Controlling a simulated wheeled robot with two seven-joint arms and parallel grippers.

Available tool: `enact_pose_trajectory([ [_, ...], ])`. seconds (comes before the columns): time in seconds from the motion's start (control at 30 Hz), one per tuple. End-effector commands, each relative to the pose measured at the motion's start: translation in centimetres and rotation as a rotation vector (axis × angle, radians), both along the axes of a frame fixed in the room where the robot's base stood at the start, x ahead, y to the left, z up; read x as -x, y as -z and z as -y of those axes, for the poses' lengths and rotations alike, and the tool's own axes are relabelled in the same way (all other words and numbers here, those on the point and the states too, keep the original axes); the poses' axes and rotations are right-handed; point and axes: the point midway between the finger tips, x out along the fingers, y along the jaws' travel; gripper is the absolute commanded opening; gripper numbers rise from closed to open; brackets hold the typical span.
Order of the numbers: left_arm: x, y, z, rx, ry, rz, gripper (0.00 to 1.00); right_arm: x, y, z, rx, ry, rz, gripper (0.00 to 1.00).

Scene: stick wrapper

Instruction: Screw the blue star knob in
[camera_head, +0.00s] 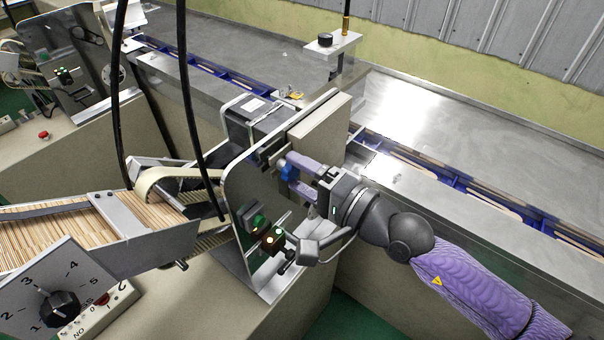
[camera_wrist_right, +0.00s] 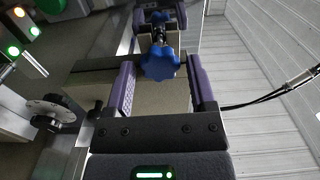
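The blue star knob (camera_head: 287,172) sits on the front of the machine's upright metal plate in the head view. In the right wrist view the lobed knob (camera_wrist_right: 160,63) faces me at upper middle, with a dark shaft behind it. My right gripper (camera_head: 297,177) reaches in from the right, its purple fingers at the knob. In the wrist view its fingers (camera_wrist_right: 162,74) stand apart, one on each side of the knob, with a visible gap to it on both sides. My left gripper is not in view.
A tray of wooden sticks (camera_head: 60,235) and a numbered dial (camera_head: 58,308) lie to the left. Black cables (camera_head: 188,90) hang in front. A long metal conveyor (camera_head: 440,110) runs behind.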

Motion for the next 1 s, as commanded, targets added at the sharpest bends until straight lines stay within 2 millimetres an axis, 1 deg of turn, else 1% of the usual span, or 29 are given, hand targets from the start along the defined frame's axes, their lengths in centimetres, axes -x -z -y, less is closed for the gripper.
enact_pose_trajectory([
  [0.03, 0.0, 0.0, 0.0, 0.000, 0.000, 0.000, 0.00, 0.0, 0.0, 0.0, -0.001, 0.000, -0.001, 0.58],
  [0.07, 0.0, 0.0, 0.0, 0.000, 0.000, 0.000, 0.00, 0.0, 0.0, 0.0, -0.001, 0.000, -0.001, 0.52],
  [0.1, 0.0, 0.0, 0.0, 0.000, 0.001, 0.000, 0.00, 0.0, 0.0, 0.0, -0.001, 0.000, -0.001, 0.43],
  [0.27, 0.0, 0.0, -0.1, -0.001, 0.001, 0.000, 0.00, 0.0, 0.0, 0.0, 0.000, 0.000, -0.002, 0.10],
  [0.3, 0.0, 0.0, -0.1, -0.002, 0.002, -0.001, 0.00, 0.0, 0.0, 0.0, 0.000, 0.000, -0.002, 0.01],
  [0.37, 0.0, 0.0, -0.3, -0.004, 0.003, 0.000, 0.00, 0.0, 0.0, 0.0, -0.001, 0.000, -0.003, 0.00],
  [0.43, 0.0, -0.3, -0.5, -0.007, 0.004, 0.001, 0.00, 0.0, -0.1, 0.0, -0.066, 0.000, -0.092, 0.00],
  [0.47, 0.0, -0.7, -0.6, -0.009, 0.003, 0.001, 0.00, 0.0, -0.2, 0.0, -0.138, 0.000, -0.191, 0.00],
  [0.5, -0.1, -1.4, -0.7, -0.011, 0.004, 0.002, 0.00, 0.0, -0.4, 0.0, -0.252, 0.001, -0.351, 0.00],
  [0.6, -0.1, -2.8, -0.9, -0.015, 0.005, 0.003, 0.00, 0.0, -0.5, 0.0, -0.508, 0.001, -0.700, 0.00],
  [0.7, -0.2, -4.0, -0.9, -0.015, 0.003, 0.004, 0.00, 0.0, -0.5, 0.0, -0.717, 0.001, -0.988, 0.00],
  [0.73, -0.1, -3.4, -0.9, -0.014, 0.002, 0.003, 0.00, 0.0, -0.1, 0.0, -0.707, 0.000, -0.975, 0.00],
  [0.77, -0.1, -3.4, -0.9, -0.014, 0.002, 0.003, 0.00, 0.0, 0.0, 0.0, -0.712, 0.000, -0.982, 0.00],
  [0.9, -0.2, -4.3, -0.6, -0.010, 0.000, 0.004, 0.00, 0.0, -0.2, 0.0, -0.831, 0.000, -1.145, 0.00],
  [1.0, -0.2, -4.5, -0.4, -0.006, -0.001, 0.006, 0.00, 0.0, -0.1, 0.0, -0.882, -0.001, -1.217, 0.00],
])
